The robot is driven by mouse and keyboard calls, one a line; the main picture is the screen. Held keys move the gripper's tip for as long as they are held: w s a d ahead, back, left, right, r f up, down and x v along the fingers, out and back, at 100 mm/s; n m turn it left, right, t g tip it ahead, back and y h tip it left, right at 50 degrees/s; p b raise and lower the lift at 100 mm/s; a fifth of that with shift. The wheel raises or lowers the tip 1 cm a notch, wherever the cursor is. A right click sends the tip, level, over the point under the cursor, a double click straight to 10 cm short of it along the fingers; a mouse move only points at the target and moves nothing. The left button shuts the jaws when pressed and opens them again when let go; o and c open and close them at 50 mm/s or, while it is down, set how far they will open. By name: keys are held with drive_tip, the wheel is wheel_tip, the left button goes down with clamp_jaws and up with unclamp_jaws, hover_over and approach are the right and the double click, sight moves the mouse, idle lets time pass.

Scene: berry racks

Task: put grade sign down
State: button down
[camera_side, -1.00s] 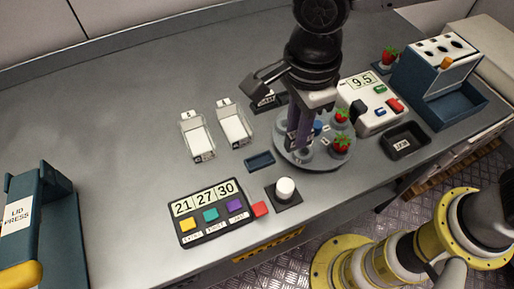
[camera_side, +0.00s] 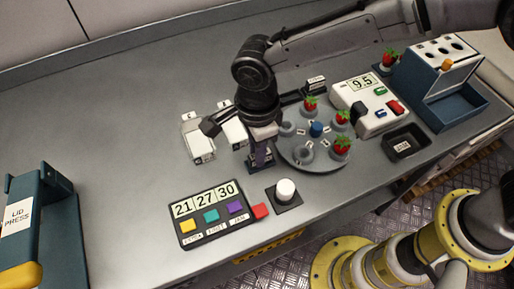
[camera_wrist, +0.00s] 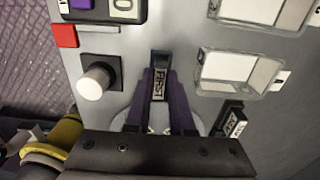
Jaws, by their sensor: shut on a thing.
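My gripper (camera_side: 260,155) points down over the small dark blue holder (camera_side: 251,170) on the table, left of the round turntable. In the wrist view my purple fingers (camera_wrist: 160,90) are shut on the grade sign (camera_wrist: 158,83), a dark piece with a white label that seems to read FIRST. The sign is mostly hidden by the fingers in the side view. I cannot tell whether it touches the holder or hangs just above it.
Two clear boxes (camera_side: 197,140) stand left of my gripper. The grey turntable (camera_side: 320,160) with several strawberries is close on the right. A white knob (camera_side: 286,190) and a numbered button panel (camera_side: 211,216) lie in front. Another dark sign (camera_wrist: 233,122) stands nearby.

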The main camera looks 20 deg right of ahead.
drive_tip(key=shift+f, duration=0.1)
drive_tip(key=c, duration=0.8)
unclamp_jaws()
wheel_tip(320, 180, up, 12)
drive_tip(key=shift+r, duration=0.2)
